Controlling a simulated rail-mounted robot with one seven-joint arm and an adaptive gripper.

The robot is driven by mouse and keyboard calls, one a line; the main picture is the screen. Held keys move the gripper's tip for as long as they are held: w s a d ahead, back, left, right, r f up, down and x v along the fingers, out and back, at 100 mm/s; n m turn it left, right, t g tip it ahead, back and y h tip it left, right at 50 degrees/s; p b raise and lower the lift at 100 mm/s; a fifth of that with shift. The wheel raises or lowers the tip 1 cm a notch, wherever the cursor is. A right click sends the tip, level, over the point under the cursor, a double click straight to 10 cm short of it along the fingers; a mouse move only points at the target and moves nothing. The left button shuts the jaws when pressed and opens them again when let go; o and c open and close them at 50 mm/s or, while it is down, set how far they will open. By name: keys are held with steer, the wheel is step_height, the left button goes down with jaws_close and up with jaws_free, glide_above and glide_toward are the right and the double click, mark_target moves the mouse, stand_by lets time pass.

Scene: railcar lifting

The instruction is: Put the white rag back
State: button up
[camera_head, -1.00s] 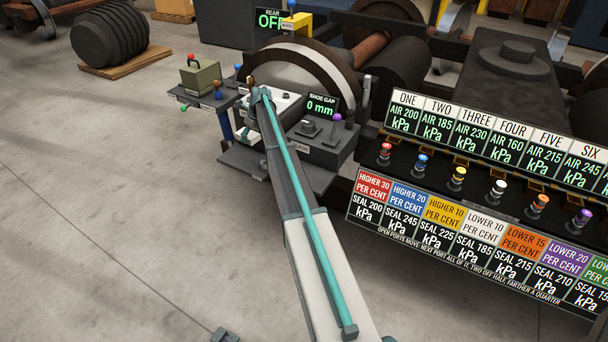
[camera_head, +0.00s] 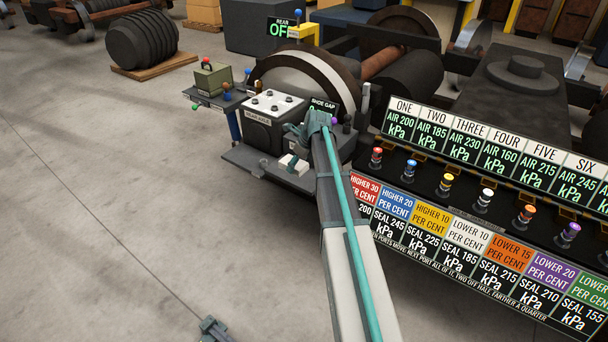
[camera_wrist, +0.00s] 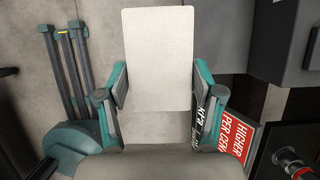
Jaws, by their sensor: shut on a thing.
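The white rag (camera_wrist: 158,35) is a pale, finely checked sheet held between the two teal fingers of my gripper (camera_wrist: 160,76) in the wrist view. Its near end is between the fingers and its far end reaches past them. In the head view my gripper (camera_head: 298,138) is over the front of the grey bench ledge, right of the grey box with a white top (camera_head: 273,104). A small white piece (camera_head: 294,163), seemingly the rag, shows just below the gripper. I cannot tell whether it touches the ledge.
The lever panel (camera_head: 470,200) with colored labels stands close on the right of my arm. A small green box (camera_head: 212,80) is on a side shelf at left. A wheelset (camera_head: 305,75) is behind the bench. Open floor (camera_head: 100,200) lies at left.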

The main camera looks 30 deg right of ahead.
steer(key=w+d+f, duration=0.1)
steer(key=w+f, duration=0.1)
steer(key=w, duration=0.1)
steer(key=w+d+f, duration=0.2)
steer(key=w+f, duration=0.1)
steer(key=w, duration=0.1)
steer(key=w+d+f, duration=0.2)
steer(key=w, duration=0.1)
steer(key=shift+w+d+f, duration=0.1)
steer(key=shift+w+f, duration=0.2)
steer(key=shift+w, duration=0.1)
steer(key=shift+w+d+f, duration=0.2)
steer(key=shift+w+f, duration=0.25)
steer(key=shift+f, duration=0.15)
steer(key=f, duration=0.3)
steer(key=shift+w+d+f, duration=0.25)
steer(key=shift+w, duration=0.15)
steer(key=shift+f, duration=0.4)
steer(key=shift+f, duration=0.15)
steer(key=o, duration=1.1)
